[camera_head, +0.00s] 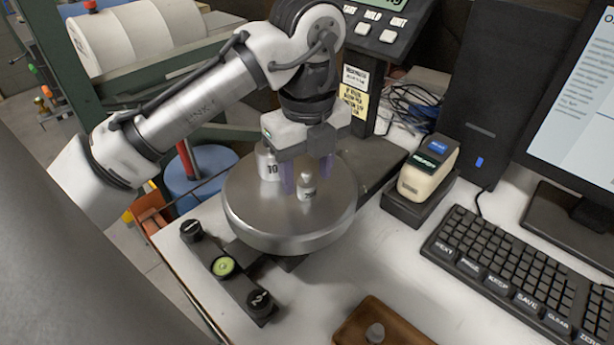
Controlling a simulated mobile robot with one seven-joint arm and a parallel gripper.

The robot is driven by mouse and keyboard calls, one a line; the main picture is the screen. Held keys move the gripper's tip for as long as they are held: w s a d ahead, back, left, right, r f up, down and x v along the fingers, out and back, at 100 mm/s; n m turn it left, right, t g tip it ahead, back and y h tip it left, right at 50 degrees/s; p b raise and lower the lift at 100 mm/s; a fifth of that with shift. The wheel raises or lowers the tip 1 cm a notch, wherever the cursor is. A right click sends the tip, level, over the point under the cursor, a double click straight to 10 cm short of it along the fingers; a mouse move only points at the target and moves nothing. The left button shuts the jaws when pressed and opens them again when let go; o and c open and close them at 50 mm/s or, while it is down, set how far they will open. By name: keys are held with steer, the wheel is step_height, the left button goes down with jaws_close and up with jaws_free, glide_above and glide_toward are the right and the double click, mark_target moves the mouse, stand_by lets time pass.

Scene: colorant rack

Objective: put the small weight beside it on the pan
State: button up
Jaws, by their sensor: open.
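The round metal pan (250,214) of the scale is in the middle of the head view. A larger metal weight marked 10 (268,168) stands on it towards the back left. The small weight (307,187), a short metal cylinder with a knob, stands upright on the pan to its right and a little nearer, apart from it. My gripper (307,176) points down over the pan, open, with its purplish fingers on either side of the small weight's upper part. Whether a finger touches either weight cannot be told. The gripper body hides part of the pan's back.
A brown wooden tray (350,325) with a small metal knobbed piece (375,333) lies at the front. The scale's display (385,25) stands behind. Clear table lies between pan and keyboard.

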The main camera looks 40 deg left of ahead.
mark_target(308, 172)
step_height(308, 172, up, 10)
steer(key=shift+r, duration=0.2)
